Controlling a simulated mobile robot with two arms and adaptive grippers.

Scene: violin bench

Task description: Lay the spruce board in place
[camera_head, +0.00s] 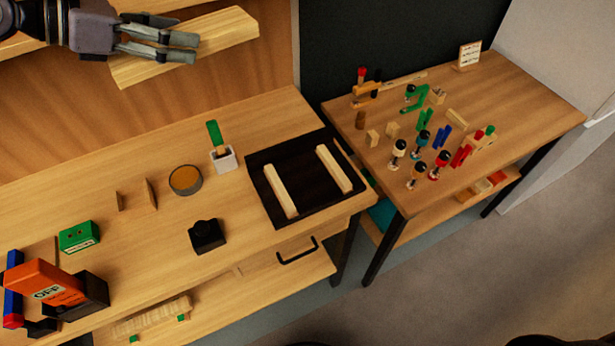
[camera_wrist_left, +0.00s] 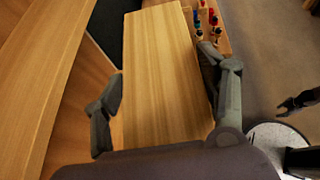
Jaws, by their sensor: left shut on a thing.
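The spruce board (camera_head: 225,32) is a flat pale plank at the top left of the head view, raised above the bench. My left gripper (camera_head: 192,49) is shut on it. In the left wrist view the board (camera_wrist_left: 160,75) lies between the two fingers of that gripper (camera_wrist_left: 158,100) and stretches away from it. On the bench, a black mat or tray (camera_head: 319,180) carries two pale wooden bars (camera_head: 280,190) (camera_head: 334,168), roughly parallel, with a bare gap between them. My right gripper (camera_wrist_left: 298,102) seems to show small and dark at the right of the left wrist view; its jaws are unclear.
A side table (camera_head: 510,90) holds several clamps. A shelf crosses the upper left.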

